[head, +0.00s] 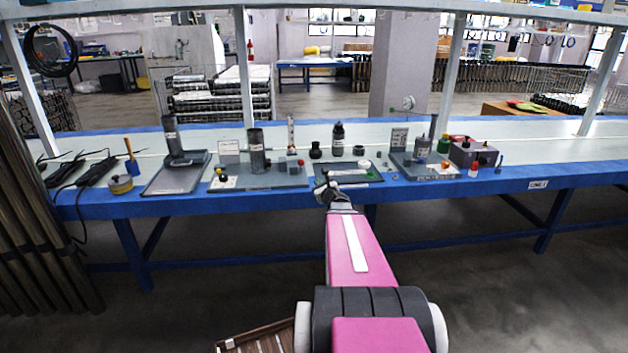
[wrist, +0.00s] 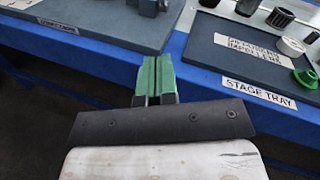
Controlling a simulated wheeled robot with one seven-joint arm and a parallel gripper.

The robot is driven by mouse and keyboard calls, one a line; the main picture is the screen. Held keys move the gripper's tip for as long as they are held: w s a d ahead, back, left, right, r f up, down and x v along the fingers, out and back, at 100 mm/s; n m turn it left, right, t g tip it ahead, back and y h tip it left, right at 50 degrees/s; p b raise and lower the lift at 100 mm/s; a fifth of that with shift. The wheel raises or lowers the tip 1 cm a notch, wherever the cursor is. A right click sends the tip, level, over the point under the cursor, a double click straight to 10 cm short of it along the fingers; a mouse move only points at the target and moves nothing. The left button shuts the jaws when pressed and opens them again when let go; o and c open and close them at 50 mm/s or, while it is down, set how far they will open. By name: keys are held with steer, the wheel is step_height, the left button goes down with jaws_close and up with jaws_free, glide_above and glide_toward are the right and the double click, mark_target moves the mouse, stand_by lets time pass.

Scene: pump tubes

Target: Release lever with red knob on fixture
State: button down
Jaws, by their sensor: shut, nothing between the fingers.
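My gripper (head: 332,193) is at the front edge of the bench, by the dark tray's left front corner. In the wrist view its two green fingers (wrist: 155,78) are shut together with nothing between them, over the blue edge between two boards. A small red knob (head: 301,163) shows on a grey block on the left-centre fixture board (head: 270,181), left of my gripper and apart from it. Another small orange-red knob (head: 445,164) shows on the right fixture board (head: 425,175). The levers themselves are too small to make out. The wrist view shows neither knob.
The stage tray (head: 362,179) holds loose parts and shows at the right in the wrist view (wrist: 215,62). A labelled board (wrist: 100,30) is at the left there. Upright dark cylinders (head: 257,150) (head: 338,140) stand on the bench.

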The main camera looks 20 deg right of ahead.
glide_toward(301, 164)
steer(key=w+d+f, duration=0.2)
steer(key=w+f, duration=0.2)
steer(key=shift+w+a+r, duration=0.2)
steer(key=shift+w+r, duration=0.15)
steer(key=shift+w, duration=0.25)
steer(key=shift+w+a+r, duration=0.15)
steer(key=shift+w+r, duration=0.25)
steer(key=shift+w, duration=0.2)
steer(key=shift+w+a+r, duration=0.15)
steer(key=shift+w+r, duration=0.25)
steer(key=shift+r, duration=0.1)
steer(key=shift+r, duration=0.1)
steer(key=shift+w+r, duration=0.2)
steer(key=shift+r, duration=0.05)
